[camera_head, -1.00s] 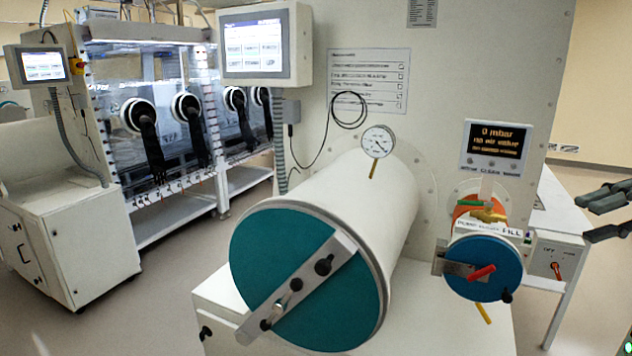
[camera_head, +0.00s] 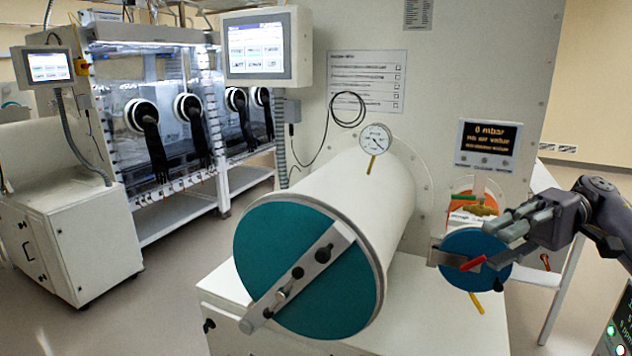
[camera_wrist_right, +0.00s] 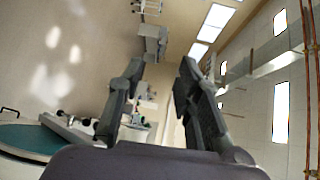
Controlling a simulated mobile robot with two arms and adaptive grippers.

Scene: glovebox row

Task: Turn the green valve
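A small green valve handle (camera_head: 462,198) sits above the small round blue door at the right of the head view, beside orange and brass-coloured parts. My right gripper (camera_head: 503,226) is in front of the panel, to the right of and a little below the green handle in the picture. It overlaps the upper right of the blue door in the view; I cannot tell its distance from it. In the right wrist view the two fingers of the gripper (camera_wrist_right: 161,68) are apart with nothing between them. My left gripper is not in view.
The small blue door (camera_head: 458,279) carries a red handle (camera_head: 473,264), and a yellow lever (camera_head: 476,303) hangs below it. A large white cylinder (camera_head: 350,190) with a teal door stands to the left. A dark display (camera_head: 488,140) is above the valve.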

